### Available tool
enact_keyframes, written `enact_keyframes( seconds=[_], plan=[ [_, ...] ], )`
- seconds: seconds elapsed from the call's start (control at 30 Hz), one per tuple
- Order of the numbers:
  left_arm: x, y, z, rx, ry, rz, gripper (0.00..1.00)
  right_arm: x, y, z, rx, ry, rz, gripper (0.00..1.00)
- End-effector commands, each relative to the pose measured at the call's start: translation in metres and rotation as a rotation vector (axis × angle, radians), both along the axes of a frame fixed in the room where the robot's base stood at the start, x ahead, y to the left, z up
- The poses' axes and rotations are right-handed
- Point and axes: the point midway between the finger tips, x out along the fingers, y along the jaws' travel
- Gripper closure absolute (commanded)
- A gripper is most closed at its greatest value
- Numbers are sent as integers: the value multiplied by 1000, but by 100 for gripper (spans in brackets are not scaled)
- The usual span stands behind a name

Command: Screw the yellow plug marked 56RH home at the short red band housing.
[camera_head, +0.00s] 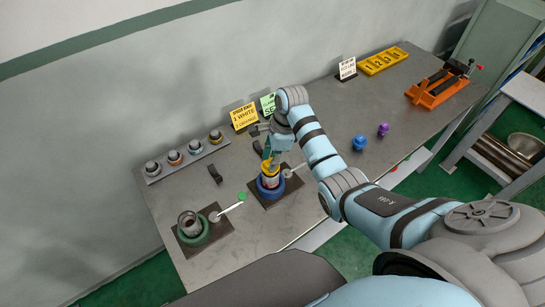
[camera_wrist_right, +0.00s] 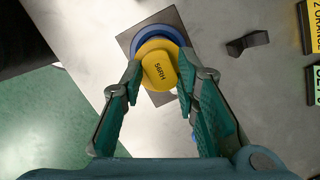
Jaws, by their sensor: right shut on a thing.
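The yellow plug marked 56RH (camera_wrist_right: 160,66) is between the fingers of my right gripper (camera_wrist_right: 161,82), which is shut on it. In the head view my right gripper (camera_head: 271,157) reaches down from above onto the yellow plug (camera_head: 269,166). The plug sits upright at the top of a housing (camera_head: 270,180) with a reddish band. That housing stands in a blue ring vise (camera_head: 267,192); the blue ring also shows in the wrist view (camera_wrist_right: 148,42). How deep the plug sits in the housing is hard to tell. My left gripper is not in view.
A green ring vise (camera_head: 193,237) with a grey housing stands at the front left. A rail with several capped parts (camera_head: 188,158) lies along the back left. Blue (camera_head: 359,142) and purple (camera_head: 383,129) plugs stand to the right. An orange vise (camera_head: 439,88) is far right.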

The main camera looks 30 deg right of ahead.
Motion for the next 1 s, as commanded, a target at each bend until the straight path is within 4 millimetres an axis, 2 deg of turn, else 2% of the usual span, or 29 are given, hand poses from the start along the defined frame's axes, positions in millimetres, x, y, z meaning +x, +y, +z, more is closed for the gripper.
enact_keyframes(
  seconds=[0.7, 0.73, 0.8, 0.87, 1.0],
  plan=[
    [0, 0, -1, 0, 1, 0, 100, 0, 0, -14, 0, 0, 1, 98],
    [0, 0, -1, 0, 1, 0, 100, 0, 0, -14, 0, 0, 1, 70],
    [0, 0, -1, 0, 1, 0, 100, 0, 0, -14, 0, 0, 1, 59],
    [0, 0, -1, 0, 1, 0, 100, 0, 0, -14, 0, 0, 1, 49],
    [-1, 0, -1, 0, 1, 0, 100, 0, 0, -14, 0, 0, 1, 48]
  ],
)
